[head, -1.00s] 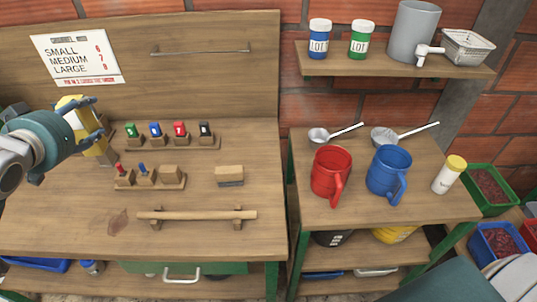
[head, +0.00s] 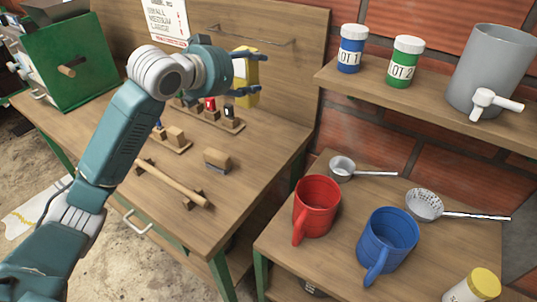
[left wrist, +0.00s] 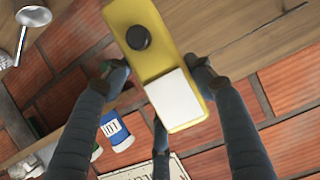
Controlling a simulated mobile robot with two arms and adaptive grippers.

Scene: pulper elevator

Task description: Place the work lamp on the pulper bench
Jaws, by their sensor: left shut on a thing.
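The work lamp (head: 252,72) is a yellow block. In the left wrist view the lamp (left wrist: 154,63) shows a round black knob and a white panel. My left gripper (head: 246,74) is shut on it, with fingers on both sides. In the head view it is held in front of the bench's wooden back panel, over the back right part of the pulper bench (head: 235,195). I cannot tell its exact height, but it appears clear of the top. The arm hides part of the bench. My right gripper is out of view.
Small coloured blocks in wooden holders (head: 212,112), a brush (head: 217,159) and a wooden rod (head: 172,183) lie on the bench. A green machine (head: 70,65) stands at its left. The side table holds a red jug (head: 316,207) and a blue jug (head: 388,240).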

